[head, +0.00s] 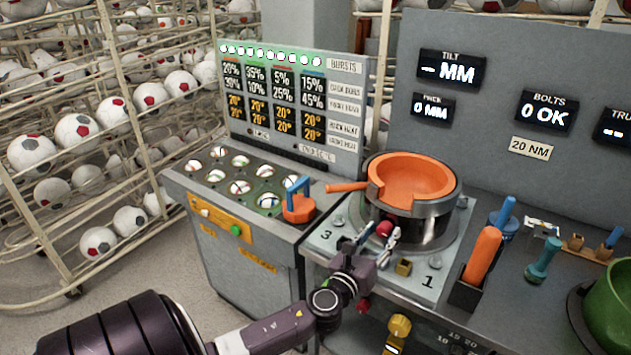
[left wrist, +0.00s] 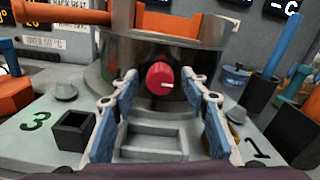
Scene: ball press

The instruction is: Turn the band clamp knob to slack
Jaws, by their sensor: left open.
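The band clamp knob (head: 384,229) is a red round knob with a white mark, on the front of the grey metal band (head: 437,229) around the orange bowl (head: 413,174). In the left wrist view the red knob (left wrist: 160,81) sits between and beyond my open fingers. My left gripper (head: 376,238) is open in front of the knob; its blue-padded fingers (left wrist: 161,95) stand apart on both sides of it. I cannot tell whether they touch it. The knob's lower part is partly hidden in the head view. My right gripper is not in view.
The base plate (head: 340,246) carries numbers 3 and 1 and small square sockets. An orange-handled tool (head: 482,255) stands in a black holder at right. An orange handle (head: 346,187) sticks out left of the bowl. A green pot (head: 611,310) is at far right.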

